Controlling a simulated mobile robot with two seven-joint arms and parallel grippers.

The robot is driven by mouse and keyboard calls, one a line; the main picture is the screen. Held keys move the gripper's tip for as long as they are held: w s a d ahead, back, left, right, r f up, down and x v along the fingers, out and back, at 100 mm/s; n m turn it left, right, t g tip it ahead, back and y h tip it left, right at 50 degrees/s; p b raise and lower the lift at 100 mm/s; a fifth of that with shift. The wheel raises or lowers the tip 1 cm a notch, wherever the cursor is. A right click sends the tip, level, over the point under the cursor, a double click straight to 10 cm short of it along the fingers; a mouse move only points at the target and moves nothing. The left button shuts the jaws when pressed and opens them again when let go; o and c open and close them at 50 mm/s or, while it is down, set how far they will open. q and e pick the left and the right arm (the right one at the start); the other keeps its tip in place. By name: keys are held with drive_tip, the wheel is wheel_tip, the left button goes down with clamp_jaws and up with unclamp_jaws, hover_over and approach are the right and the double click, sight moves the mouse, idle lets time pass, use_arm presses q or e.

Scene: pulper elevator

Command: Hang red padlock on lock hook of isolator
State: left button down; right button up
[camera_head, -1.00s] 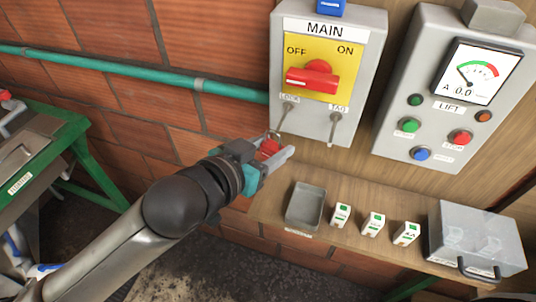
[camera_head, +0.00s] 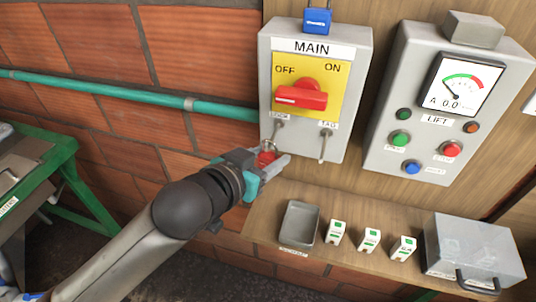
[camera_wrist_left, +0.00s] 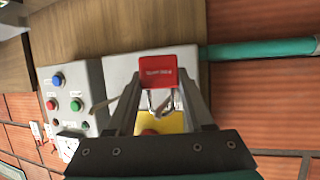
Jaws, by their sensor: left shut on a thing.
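The isolator (camera_head: 352,62) is a grey box marked MAIN, with a red handle (camera_head: 302,97) lying toward OFF on a yellow plate. Its lock hook (camera_head: 276,132) sticks out below the LOCK label; a second hook (camera_head: 323,147) is under TAG. My left gripper (camera_head: 268,163) is shut on the red padlock (camera_head: 266,158), just below the lock hook. The padlock's shackle points up at the hook's lower end; I cannot tell whether they touch. In the left wrist view the padlock (camera_wrist_left: 158,72) sits between the fingertips, its shackle (camera_wrist_left: 160,101) toward the isolator. My right gripper is out of view.
A blue item (camera_head: 317,20) sits on top of the isolator. The LIFT panel (camera_head: 378,165) hangs to the right. A green pipe (camera_head: 150,98) runs along the brick wall.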

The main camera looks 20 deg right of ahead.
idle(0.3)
use_arm(q)
drive_tip(key=shift+c, duration=1)
unclamp_jaws()
